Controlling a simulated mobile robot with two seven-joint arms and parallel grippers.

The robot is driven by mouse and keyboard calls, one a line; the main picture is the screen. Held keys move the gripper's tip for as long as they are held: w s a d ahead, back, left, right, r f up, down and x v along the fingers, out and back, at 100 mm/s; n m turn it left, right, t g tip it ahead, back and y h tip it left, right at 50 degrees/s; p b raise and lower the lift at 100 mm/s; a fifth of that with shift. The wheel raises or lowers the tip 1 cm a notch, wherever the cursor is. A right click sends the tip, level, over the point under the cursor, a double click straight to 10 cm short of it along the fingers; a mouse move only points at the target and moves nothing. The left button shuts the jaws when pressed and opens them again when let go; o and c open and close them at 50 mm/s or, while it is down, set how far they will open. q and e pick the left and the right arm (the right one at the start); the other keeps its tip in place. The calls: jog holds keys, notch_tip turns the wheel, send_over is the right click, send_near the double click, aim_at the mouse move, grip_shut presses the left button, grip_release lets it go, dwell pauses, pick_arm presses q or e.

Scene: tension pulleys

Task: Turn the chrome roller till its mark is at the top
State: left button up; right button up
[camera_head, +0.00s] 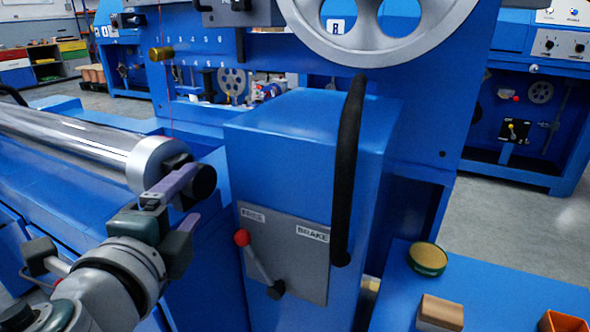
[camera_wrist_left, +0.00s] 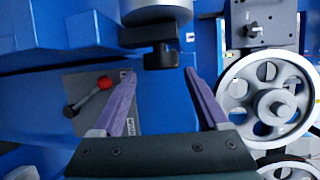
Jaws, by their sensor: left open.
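The chrome roller (camera_head: 75,138) lies across the left of the head view. Its grey end collar (camera_head: 150,160) faces me, with a dark crank-like end piece (camera_head: 204,182) on it. In the left wrist view the end piece (camera_wrist_left: 160,56) shows below the collar (camera_wrist_left: 156,11). I cannot make out a mark on the roller. My left gripper (camera_head: 192,196) is open at the roller's end. In the wrist view its purple fingers (camera_wrist_left: 159,73) stand on either side of the end piece, with gaps; I see no clear contact. My right gripper is not in view.
A brake lever with a red knob (camera_head: 242,237) leans toward FREE on the blue housing (camera_head: 300,140), right of my gripper. A black curved bar (camera_head: 346,170) rises beside it. A blue bench (camera_head: 480,290) at right holds a round tin (camera_head: 428,260), a block (camera_head: 440,313) and an orange bin (camera_head: 562,322).

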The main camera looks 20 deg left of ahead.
aim_at(206, 169)
pick_arm(q)
jog(key=b+x, duration=0.1)
jog(key=x, duration=0.8)
jog(key=shift+s+a+r, duration=0.1)
jog(key=c, duration=1.1)
jog(key=n+t+y+b, duration=0.1)
jog(key=t+b, duration=0.1)
jog(key=b, duration=0.6)
jog(key=n+t+b, duration=0.1)
jog(key=t+b, duration=0.1)
jog(key=b, duration=0.7)
jog(key=shift+r+y, duration=0.1)
jog(key=shift+y, duration=0.3)
jog(key=shift+s+r+b, duration=0.1)
jog(key=shift+r+b, duration=0.05)
jog(key=shift+b, duration=0.45)
jog(key=shift+r, duration=0.15)
jog(key=shift+r+t, duration=0.15)
jog(key=shift+t, duration=0.15)
